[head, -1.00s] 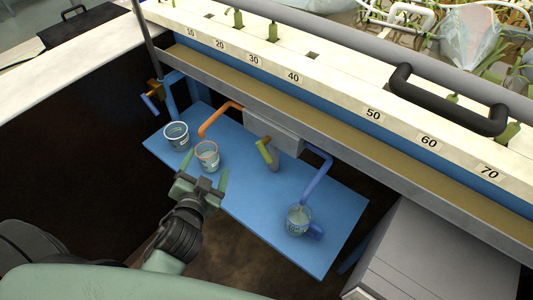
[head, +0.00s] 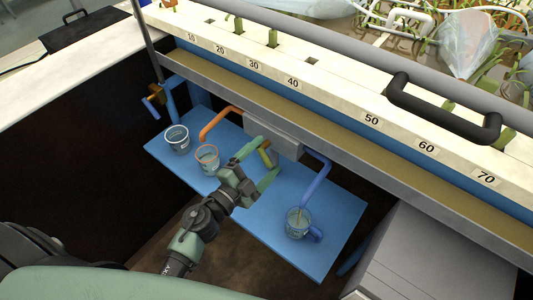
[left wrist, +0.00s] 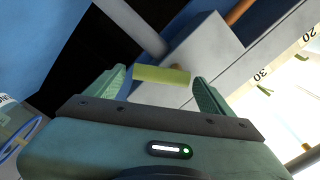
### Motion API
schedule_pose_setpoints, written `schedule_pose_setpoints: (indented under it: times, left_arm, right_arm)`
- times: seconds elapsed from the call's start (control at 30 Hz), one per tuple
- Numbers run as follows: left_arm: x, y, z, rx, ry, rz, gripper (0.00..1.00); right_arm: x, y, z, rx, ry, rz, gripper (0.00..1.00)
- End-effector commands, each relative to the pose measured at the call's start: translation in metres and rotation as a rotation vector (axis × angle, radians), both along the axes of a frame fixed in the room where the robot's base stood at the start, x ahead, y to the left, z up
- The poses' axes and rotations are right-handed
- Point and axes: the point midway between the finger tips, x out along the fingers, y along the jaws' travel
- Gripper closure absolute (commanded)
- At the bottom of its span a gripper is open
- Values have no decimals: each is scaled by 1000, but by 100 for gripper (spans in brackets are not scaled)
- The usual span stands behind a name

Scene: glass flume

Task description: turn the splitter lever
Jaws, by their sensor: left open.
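The splitter lever is a yellow-green bar (head: 265,146) on the front of the grey splitter box (head: 288,146), partly hidden by my left gripper in the head view. My left gripper (head: 259,163) is open, with its green fingers on either side of the lever's area. In the left wrist view the lever (left wrist: 160,75) lies crosswise between the two open fingertips (left wrist: 160,79), with a brown pivot at its right end. Whether a finger touches it I cannot tell. My right gripper is in neither view.
An orange spout (head: 216,119) ends above an orange-rimmed cup (head: 207,162); a blue spout (head: 319,172) ends above another cup (head: 296,224). A white-rimmed cup (head: 177,140) stands at left. All stand on a blue shelf (head: 335,215) under the flume rail.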

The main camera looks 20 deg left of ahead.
Motion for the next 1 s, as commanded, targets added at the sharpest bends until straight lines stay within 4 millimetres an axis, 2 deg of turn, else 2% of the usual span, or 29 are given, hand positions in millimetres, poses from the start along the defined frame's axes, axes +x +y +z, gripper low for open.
schedule_pose_setpoints:
  times: [0.13,0.4,0.47,0.63,1.0]
  left_arm:
    - [11,-4,0,1,-1,1,17]
    - [12,-4,0,0,0,0,17]
    - [12,-4,0,0,0,0,31]
    - [12,-4,0,0,0,0,78]
    - [12,-3,-2,66,-23,-1,80]
  right_arm:
    - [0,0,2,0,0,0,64]
    - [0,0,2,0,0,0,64]
    - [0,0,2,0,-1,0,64]
    - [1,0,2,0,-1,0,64]
    - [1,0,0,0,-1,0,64]
